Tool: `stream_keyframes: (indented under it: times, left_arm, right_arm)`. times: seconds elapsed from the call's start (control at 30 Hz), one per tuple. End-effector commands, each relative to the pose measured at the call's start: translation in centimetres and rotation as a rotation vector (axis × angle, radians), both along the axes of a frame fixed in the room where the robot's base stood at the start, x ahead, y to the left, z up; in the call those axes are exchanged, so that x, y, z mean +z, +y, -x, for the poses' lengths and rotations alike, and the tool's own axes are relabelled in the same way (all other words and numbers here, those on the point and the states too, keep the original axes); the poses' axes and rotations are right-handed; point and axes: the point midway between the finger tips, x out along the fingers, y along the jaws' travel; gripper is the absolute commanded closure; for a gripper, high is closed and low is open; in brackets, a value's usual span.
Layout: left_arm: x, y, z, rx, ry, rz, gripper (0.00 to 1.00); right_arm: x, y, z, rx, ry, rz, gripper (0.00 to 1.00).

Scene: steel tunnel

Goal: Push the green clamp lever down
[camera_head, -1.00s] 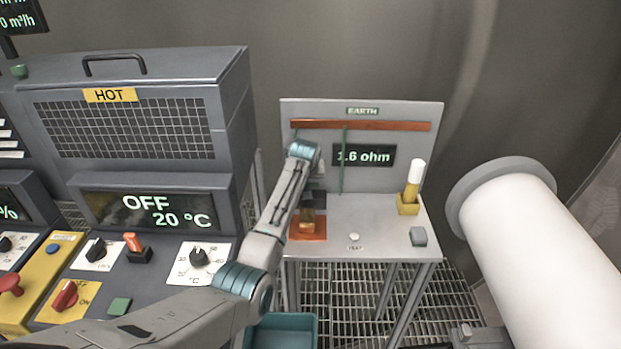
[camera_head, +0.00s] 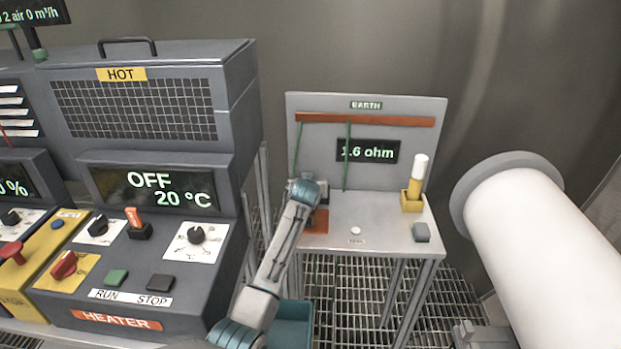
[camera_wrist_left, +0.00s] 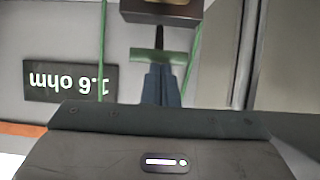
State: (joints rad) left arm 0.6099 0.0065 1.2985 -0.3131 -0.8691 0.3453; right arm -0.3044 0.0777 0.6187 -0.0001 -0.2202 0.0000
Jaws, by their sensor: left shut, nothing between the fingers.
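The green clamp lever (camera_wrist_left: 160,56) shows in the left wrist view as a flat green bar on a dark stem. The stem joins a dark block with a brass-coloured part (camera_wrist_left: 162,10). This view is upside down, so the block is below the lever. My left gripper (camera_wrist_left: 162,68) is shut and empty, its blue-grey fingertips just above the lever. I cannot tell whether they touch it. In the head view my left wrist hides the lever and most of the clamp; an orange-brown base (camera_head: 316,222) shows below it.
The EARTH bench (camera_head: 385,238) has a back panel reading 1.6 ohm (camera_head: 368,151), with green wires hanging from a copper bar (camera_head: 370,119). A yellow holder with a white-topped handle (camera_head: 413,190) and a grey block (camera_head: 421,232) stand right. The heater (camera_head: 160,200) is left; a white pipe (camera_head: 530,230) is right.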

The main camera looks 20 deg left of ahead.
Motion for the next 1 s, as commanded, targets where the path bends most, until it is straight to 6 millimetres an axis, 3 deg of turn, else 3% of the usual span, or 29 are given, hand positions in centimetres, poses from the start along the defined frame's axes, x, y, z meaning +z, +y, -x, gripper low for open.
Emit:
stream_keyframes:
  times: [0.03,0.33,1.0]
  left_arm:
    - [-1.5,0.1,0.5,0.003,-0.014,-0.008,1.0]
    - [-2.9,-0.2,1.4,0.002,-0.024,-0.012,1.0]
    - [-3.5,-0.3,1.7,0.001,-0.027,-0.012,1.0]
  right_arm:
    - [-1.1,0.3,-0.3,-0.001,-0.003,-0.003,1.0]
    - [-1.1,0.1,-0.7,0.0,-0.008,0.0,1.0]
    - [-1.2,-0.4,-0.5,0.001,-0.006,0.004,1.0]
